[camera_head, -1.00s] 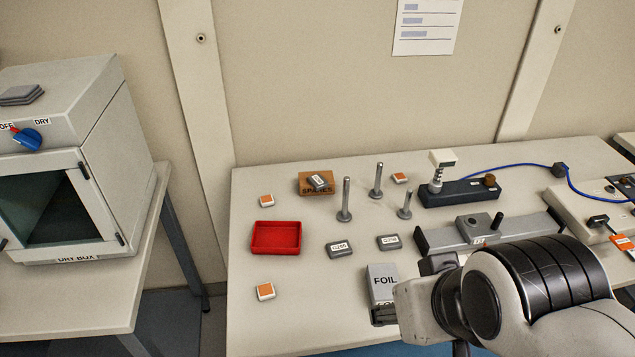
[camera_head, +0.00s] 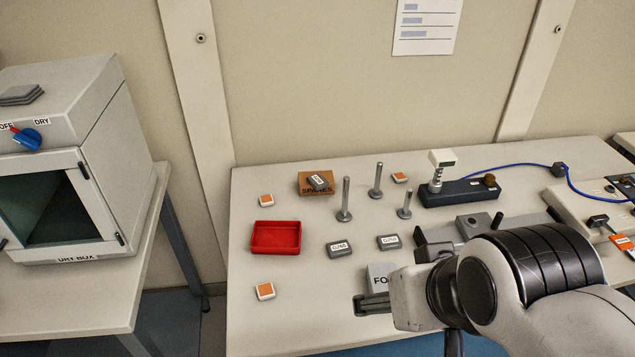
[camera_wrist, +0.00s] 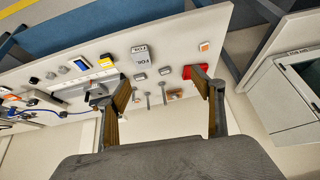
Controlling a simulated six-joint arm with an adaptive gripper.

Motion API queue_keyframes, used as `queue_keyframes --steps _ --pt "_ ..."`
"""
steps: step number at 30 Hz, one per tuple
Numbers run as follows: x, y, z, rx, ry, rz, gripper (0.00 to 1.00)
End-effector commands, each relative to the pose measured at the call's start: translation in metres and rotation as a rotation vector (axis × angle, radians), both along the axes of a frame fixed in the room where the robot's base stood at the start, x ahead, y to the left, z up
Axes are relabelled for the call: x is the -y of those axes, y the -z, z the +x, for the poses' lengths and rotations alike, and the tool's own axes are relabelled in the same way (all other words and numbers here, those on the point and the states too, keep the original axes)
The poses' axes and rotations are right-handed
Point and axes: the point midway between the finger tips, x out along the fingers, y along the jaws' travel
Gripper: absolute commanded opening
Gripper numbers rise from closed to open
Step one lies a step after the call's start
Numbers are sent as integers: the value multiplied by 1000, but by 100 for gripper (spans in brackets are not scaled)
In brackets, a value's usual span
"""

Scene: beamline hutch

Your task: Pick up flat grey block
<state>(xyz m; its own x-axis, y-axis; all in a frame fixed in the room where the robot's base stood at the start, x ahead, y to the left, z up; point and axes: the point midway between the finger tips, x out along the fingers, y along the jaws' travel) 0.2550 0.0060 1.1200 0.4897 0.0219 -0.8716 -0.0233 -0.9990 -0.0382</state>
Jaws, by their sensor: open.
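Two flat grey blocks with white labels lie on the bench in the head view, one left (camera_head: 339,250) and one right (camera_head: 388,242). They also show small in the wrist view, one block (camera_wrist: 139,77) near another (camera_wrist: 165,71). A third grey block (camera_head: 320,182) rests tilted on the brown SPARES box (camera_head: 307,189). The label text is too small to read surely. My gripper (camera_head: 388,271) is open and empty, in front of the FOIL box, with its fingers apart in the wrist view (camera_wrist: 161,80). It touches no block that I can see.
The FOIL box (camera_head: 379,275) is partly hidden by my gripper. A red tray (camera_head: 276,250), several orange-topped squares and upright metal posts (camera_head: 345,212) stand around the blocks. A dark stand (camera_head: 465,190) is at the right. The front left bench is mostly clear.

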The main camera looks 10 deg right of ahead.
Motion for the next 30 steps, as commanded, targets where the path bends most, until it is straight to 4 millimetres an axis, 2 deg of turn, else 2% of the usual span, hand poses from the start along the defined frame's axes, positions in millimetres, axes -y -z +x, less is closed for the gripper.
queue_keyframes --steps 8,18,30 --pt "-29 -27 58 72 118 180 67" --pt "-69 -69 154 167 340 493 67" --pt "-103 -103 264 233 635 864 67"
